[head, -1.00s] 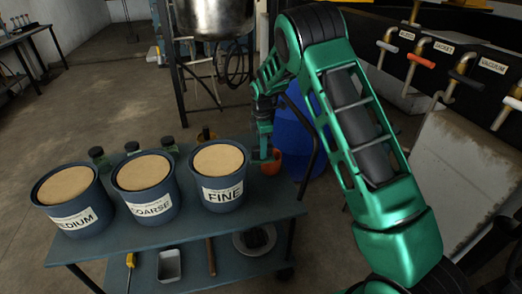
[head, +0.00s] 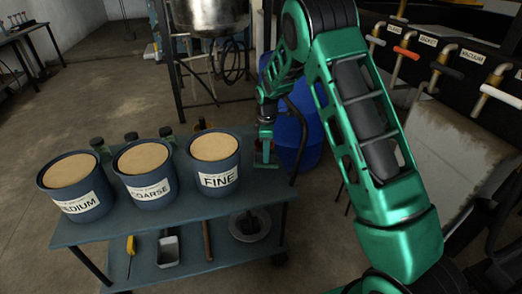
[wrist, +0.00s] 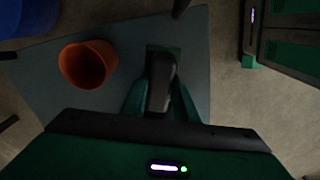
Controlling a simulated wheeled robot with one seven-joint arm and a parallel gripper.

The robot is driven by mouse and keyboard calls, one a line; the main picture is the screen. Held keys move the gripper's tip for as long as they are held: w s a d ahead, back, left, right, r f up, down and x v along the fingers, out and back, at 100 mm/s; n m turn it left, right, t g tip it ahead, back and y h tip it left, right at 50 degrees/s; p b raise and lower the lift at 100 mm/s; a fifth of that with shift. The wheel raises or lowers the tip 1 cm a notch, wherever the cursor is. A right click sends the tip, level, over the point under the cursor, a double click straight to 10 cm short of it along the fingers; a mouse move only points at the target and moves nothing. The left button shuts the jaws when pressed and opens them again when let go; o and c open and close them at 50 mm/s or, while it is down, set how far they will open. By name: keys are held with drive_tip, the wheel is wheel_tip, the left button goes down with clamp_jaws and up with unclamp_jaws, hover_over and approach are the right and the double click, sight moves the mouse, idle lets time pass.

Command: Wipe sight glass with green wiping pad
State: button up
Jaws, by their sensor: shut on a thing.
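The green wiping pad (wrist: 165,48) shows in the wrist view as a dark green edge beyond a black handle (wrist: 161,82). My gripper (wrist: 161,100) is shut on that handle, with a green finger on each side. In the head view my gripper (head: 264,148) is low at the right end of the blue-grey cart; the pad is hard to make out there against the green fingers. The wrist view is dark, so I cannot tell whether the pad touches the cart top. I cannot pick out the sight glass in either view.
An orange cup (wrist: 88,64) stands left of the pad. Buckets marked FINE (head: 214,162), COARSE (head: 146,174) and MEDIUM (head: 76,187) stand on the cart (head: 188,223). A blue drum (head: 297,140) is behind. Labelled valves (head: 443,65) line the right; a steel vessel (head: 208,14) stands at the back.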

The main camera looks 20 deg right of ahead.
drive_tip(key=s+d+f+m, duration=0.1)
drive_tip(key=s+d+m, duration=0.1)
drive_tip(key=s+m, duration=0.4)
drive_tip(key=s+d+f+m, duration=0.2)
drive_tip(key=s+d+m, duration=0.1)
drive_tip(key=s+m, duration=0.4)
drive_tip(key=shift+d+m, duration=0.15)
drive_tip(key=shift+m, duration=0.45)
